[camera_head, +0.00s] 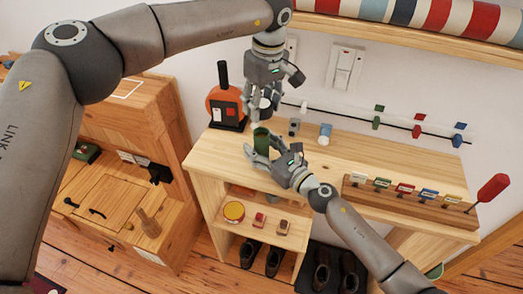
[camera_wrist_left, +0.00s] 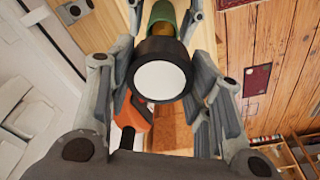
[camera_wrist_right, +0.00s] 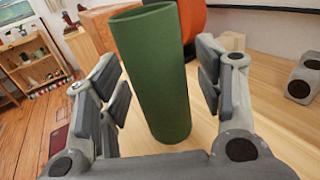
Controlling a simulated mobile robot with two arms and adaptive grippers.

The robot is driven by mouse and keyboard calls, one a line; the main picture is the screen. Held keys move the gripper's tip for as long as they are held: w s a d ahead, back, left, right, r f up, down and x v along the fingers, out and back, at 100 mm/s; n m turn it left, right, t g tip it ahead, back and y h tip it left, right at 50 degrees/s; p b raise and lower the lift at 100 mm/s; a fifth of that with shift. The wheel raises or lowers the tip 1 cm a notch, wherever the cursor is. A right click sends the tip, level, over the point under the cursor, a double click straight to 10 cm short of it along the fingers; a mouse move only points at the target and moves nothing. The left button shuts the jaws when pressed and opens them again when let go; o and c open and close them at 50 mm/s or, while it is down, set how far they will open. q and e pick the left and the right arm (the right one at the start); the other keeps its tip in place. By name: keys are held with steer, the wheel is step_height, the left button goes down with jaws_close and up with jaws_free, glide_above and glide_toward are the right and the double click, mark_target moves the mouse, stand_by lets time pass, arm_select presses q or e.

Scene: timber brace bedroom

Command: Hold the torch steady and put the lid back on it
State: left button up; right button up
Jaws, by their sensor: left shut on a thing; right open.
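The torch is an open-topped green tube (camera_head: 261,141) standing on the wooden shelf unit's top. In the left wrist view its open end (camera_wrist_left: 165,14) shows something yellowish inside. My left gripper (camera_head: 264,102) is above the torch, shut on the lid (camera_wrist_left: 160,75), a black ring with a white disc facing the wrist camera. The lid looks apart from the tube's rim. My right gripper (camera_head: 262,152) is low at the torch. In the right wrist view the green tube (camera_wrist_right: 155,75) stands between its open fingers, with gaps on both sides.
An orange round thing with a black base (camera_head: 226,108) stands just left of the torch. Small grey and blue-white items (camera_head: 325,131) lie to the right. A wooden rack with coloured tags (camera_head: 408,202) and a red-handled screwdriver (camera_head: 493,188) are at the right end.

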steer(key=shift+c, duration=0.2)
jaws_close()
arm_select(q)
glide_above(261, 135)
steer(key=shift+s+d+f, duration=0.1)
steer(key=shift+s+f, duration=0.05)
steer(key=shift+f, duration=1.1)
steer(key=shift+s+f, duration=0.1)
steer(key=shift+f, duration=1.15)
steer(key=shift+f, duration=0.1)
steer(key=shift+f, duration=0.8)
steer(key=shift+f, duration=0.55)
